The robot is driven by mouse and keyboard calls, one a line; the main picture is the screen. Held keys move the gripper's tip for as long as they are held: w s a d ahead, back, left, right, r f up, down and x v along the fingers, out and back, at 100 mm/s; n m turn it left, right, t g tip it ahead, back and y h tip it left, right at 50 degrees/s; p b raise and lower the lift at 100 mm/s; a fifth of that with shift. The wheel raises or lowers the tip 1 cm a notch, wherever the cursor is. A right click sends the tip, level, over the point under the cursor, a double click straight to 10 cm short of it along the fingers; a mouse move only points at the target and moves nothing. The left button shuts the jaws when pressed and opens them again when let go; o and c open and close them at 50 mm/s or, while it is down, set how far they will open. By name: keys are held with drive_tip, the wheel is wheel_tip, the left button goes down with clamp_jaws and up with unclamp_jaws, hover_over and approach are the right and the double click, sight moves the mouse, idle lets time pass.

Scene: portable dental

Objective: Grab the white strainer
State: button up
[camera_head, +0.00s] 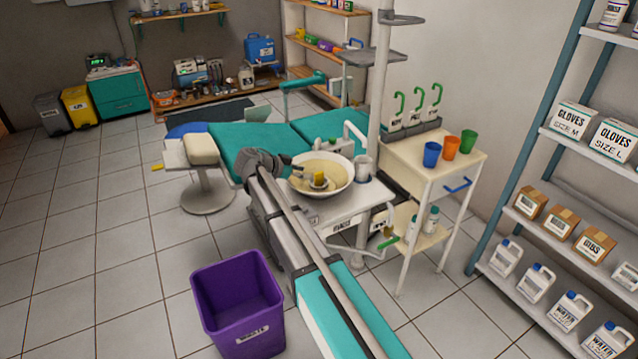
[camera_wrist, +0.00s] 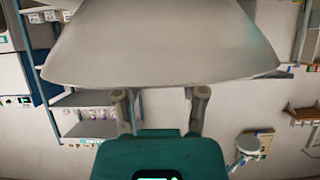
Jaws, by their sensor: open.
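A cream spittoon bowl (camera_head: 338,189) stands on the dental unit in the head view. My gripper (camera_head: 288,169) is at the bowl's left rim, apart from that piece. In the wrist view, my gripper (camera_wrist: 160,98) has its two fingers spread, with nothing seen between them. A large pale surface (camera_wrist: 160,45), apparently the bowl's outside, fills the top there. The strainer cannot be made out in the wrist view.
A white cup (camera_head: 362,167) stands right of the bowl. The unit's post (camera_head: 378,90) rises behind it. A white cart (camera_head: 415,152) with blue, orange and green cups stands right. The teal dental chair (camera_head: 245,150) lies behind my arm. A purple bin (camera_head: 238,305) stands at front left.

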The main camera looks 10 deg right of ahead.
sight(319, 179)
drive_tip(key=shift+r+b+x, duration=0.2)
drive_tip(key=shift+b+x, duration=0.7)
drive_tip(key=shift+x, duration=1.6)
drive_tip(key=shift+d, duration=0.1)
clamp_jaws()
